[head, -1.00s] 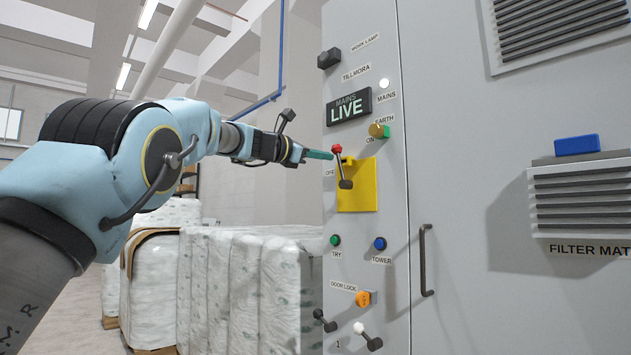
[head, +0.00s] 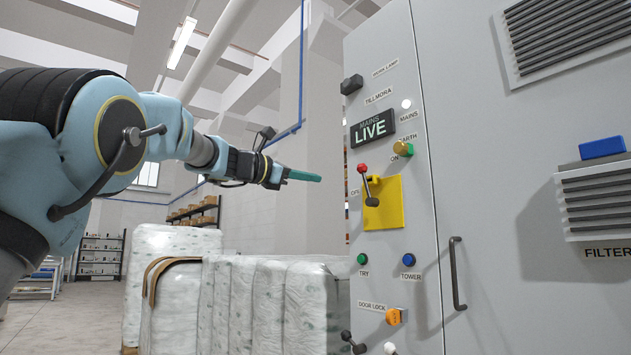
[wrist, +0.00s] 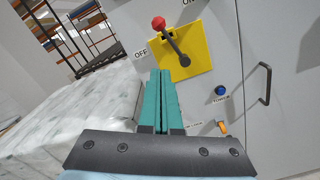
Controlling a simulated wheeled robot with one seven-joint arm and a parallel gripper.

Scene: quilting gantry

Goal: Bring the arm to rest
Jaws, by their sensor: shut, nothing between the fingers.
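My gripper (head: 303,176) has green fingers pressed together with nothing between them. It is in free air to the left of the grey cabinet's switch panel, apart from it in the head view. The fingers also show in the wrist view (wrist: 162,75), pointing toward the yellow plate (head: 384,214). On that plate is a lever with a red knob (head: 362,168), its knob up and to the left. The plate (wrist: 186,58) and red knob (wrist: 158,23) also show in the wrist view. The lit sign reading "MAINS LIVE" (head: 372,128) is above the plate.
The grey cabinet (head: 470,180) fills the right side, with a protruding door handle (head: 457,272), green and blue buttons and small levers below. White wrapped bales (head: 270,305) stand below and behind the gripper. Shelves (head: 101,255) stand far left, with open floor before them.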

